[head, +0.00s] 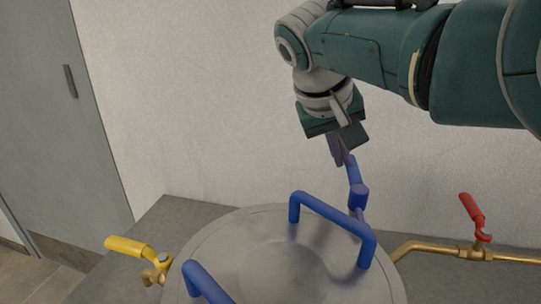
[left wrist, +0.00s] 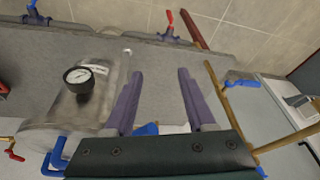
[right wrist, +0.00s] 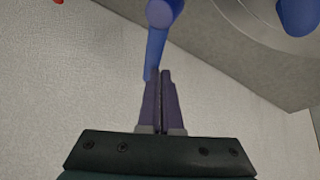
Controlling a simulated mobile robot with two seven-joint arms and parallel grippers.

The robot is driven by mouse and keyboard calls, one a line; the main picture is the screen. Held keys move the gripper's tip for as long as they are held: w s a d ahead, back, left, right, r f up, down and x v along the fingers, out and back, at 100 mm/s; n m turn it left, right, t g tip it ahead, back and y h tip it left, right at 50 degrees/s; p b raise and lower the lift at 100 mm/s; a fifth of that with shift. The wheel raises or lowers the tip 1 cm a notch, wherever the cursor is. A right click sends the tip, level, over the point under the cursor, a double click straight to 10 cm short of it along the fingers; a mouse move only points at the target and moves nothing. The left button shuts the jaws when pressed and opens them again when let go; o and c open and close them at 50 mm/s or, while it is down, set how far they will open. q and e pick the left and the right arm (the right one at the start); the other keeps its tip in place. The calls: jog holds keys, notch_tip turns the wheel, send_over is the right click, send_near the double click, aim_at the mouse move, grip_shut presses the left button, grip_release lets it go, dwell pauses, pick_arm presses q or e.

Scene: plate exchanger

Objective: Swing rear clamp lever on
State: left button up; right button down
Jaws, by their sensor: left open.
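The rear clamp lever (head: 354,172) is a blue bar on a blue pivot behind the round grey lid (head: 200,248). It stands up, tilted slightly left. My right gripper (head: 341,160) points down just left of the lever's upper end. In the right wrist view its purple fingers (right wrist: 160,75) are together with only a thin slit. The lever (right wrist: 157,45) runs down to the left fingertip and partly behind it; I cannot tell whether they touch. My left gripper (left wrist: 160,75) is open and empty, seen only in the left wrist view.
A blue arched handle (head: 335,216) rises from the lid close to the lever, with another blue handle in front. A yellow-handled valve (head: 130,246) is at left and a red-handled valve (head: 474,218) on a brass pipe at right. A gauge (left wrist: 78,78) shows beside my left gripper.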

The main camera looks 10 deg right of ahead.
jog(key=shift+s+d+f+m+g, duration=0.1)
jog(key=shift+d+m+g, duration=0.2)
jog(key=shift+d+m, duration=0.6)
jog(key=shift+s+d+p, duration=0.3)
jog(key=shift+d+p, duration=0.05)
jog(key=shift+d, duration=0.5)
dwell(1.3)
